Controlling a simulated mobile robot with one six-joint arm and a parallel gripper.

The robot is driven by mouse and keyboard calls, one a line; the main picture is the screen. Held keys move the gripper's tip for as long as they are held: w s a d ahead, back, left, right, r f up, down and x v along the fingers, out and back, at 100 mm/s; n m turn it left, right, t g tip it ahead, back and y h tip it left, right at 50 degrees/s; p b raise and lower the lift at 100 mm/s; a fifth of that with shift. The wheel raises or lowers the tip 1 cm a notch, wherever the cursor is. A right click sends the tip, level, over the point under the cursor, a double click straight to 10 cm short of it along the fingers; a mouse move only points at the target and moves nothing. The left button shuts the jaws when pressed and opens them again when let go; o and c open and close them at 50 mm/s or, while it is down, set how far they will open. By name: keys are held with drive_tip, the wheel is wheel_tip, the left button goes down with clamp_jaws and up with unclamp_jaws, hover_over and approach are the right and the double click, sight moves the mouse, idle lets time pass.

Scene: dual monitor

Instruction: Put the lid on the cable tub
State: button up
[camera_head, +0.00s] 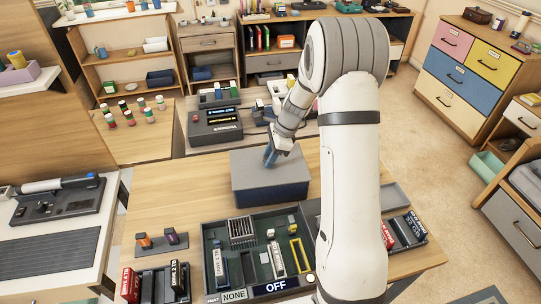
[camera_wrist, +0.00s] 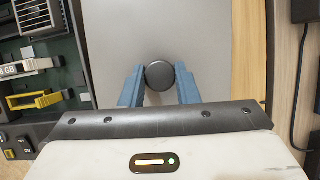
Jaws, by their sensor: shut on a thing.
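The cable tub (camera_head: 270,198) is a dark blue box on the wooden table, left of my arm. The flat grey lid (camera_head: 255,165) covers its top and lines up with its sides; I cannot tell whether it rests fully on the rim or sits slightly above it. My gripper (camera_head: 271,156) points down at the middle of the lid. In the wrist view, the blue fingers of my gripper (camera_wrist: 159,88) are shut on the round dark knob (camera_wrist: 159,75) of the grey lid (camera_wrist: 200,40). The inside of the tub is hidden.
A green tray of parts (camera_head: 233,283) lies in front of the tub. A dark device with lit displays (camera_head: 215,125) stands behind it. Small bottles (camera_head: 128,110) stand on a side table at the back left. Bare table (camera_head: 180,205) lies left of the tub.

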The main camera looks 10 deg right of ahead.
drive_tip(key=shift+f, duration=0.2)
drive_tip(key=o, duration=1)
drive_tip(key=shift+c, duration=0.2)
drive_tip(key=shift+r, duration=0.1)
drive_tip(key=v, duration=1.1)
drive_tip(key=s+a+r+n+h, duration=0.25)
drive_tip(key=s+r+n, duration=0.5)
drive_tip(key=s, duration=0.45)
drive_tip(key=s+a+n+t+h, duration=0.1)
drive_tip(key=s+n+t+h, duration=0.1)
drive_tip(key=s+n, duration=0.9)
drive_tip(key=shift+s+a, duration=0.2)
drive_tip(key=shift+s, duration=2)
drive_tip(key=shift+f, duration=0.15)
